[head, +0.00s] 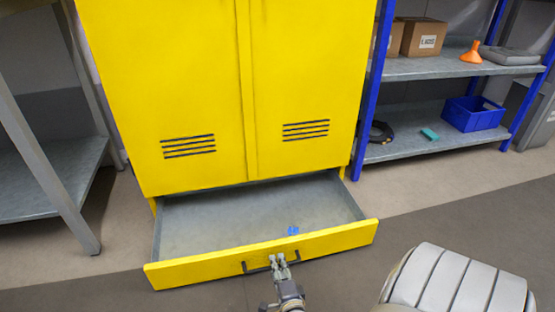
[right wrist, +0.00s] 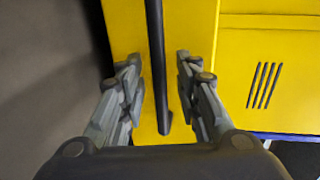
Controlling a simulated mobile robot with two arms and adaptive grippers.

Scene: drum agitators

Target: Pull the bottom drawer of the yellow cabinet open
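The yellow cabinet (head: 190,90) stands upright in the middle of the head view, with its two doors closed. Its bottom drawer (head: 185,268) is pulled out, and its grey inside shows. A dark bar handle (head: 252,269) is on the yellow drawer front. My right gripper (head: 278,260) is at this handle. In the right wrist view the dark handle (right wrist: 155,50) runs between the two fingers of the right gripper (right wrist: 158,85), with a gap on each side. The right gripper is open around the handle. My left gripper is not in view.
A small blue object (head: 293,230) lies in the drawer near its front. A blue-framed shelf (head: 430,145) with a blue bin (head: 474,113) and boxes stands at the right. A grey shelf (head: 50,178) stands at the left. Floor in front of the drawer is clear at the left.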

